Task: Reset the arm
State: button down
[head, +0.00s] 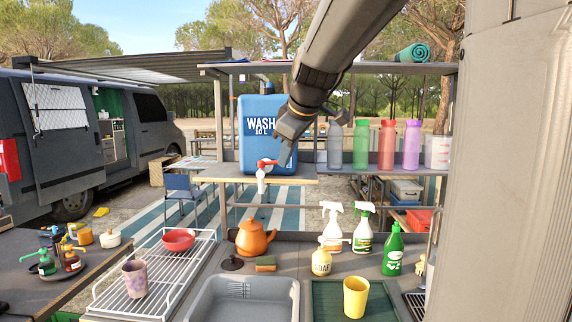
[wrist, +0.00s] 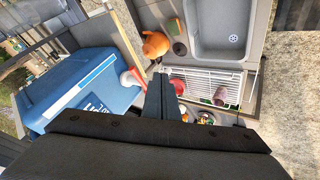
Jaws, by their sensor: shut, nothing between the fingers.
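My arm reaches down from the top of the head view, and my gripper (head: 283,135) hangs in front of the blue wash-water container (head: 254,115). In the wrist view, my gripper (wrist: 162,80) shows as two dark fingers closed together with nothing between them. The blue container (wrist: 75,85) lies to the left of the fingers there, with its red-and-white tap (wrist: 133,80) close beside them. I cannot tell whether the gripper touches the container.
Below are a grey sink (head: 245,298), an orange kettle (head: 253,238), a white dish rack (head: 160,300), spray bottles (head: 332,226) and a yellow cup (head: 356,297). Coloured bottles (head: 387,145) line the shelf to the right. A shelf (head: 330,68) runs above, with the arm in front.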

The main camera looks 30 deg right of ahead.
jog(key=s+d+r+b, duration=0.1)
jog(key=s+r+b, duration=0.1)
jog(key=s+r, duration=0.35)
jog(key=a+f+m+g, duration=0.1)
jog(key=a+f, duration=0.2)
jog(key=f, duration=0.4)
jog(key=a+f+m+g+y, duration=0.1)
jog(key=a+f, duration=0.2)
jog(key=f, duration=0.5)
jog(key=a+f+m+g, duration=0.1)
jog(key=a+f, duration=0.2)
jog(key=f, duration=0.4)
jog(key=s+a+f+m+g, duration=0.2)
jog(key=s+a+f, duration=0.3)
jog(key=f, duration=0.5)
jog(key=s+a+f+m+g, duration=0.1)
jog(key=s+a+f, duration=0.3)
jog(key=s+f, duration=0.4)
jog(key=shift+s+a+f+m+g, duration=0.4)
jog(key=shift+f+g, duration=0.1)
jog(key=shift+f, duration=0.45)
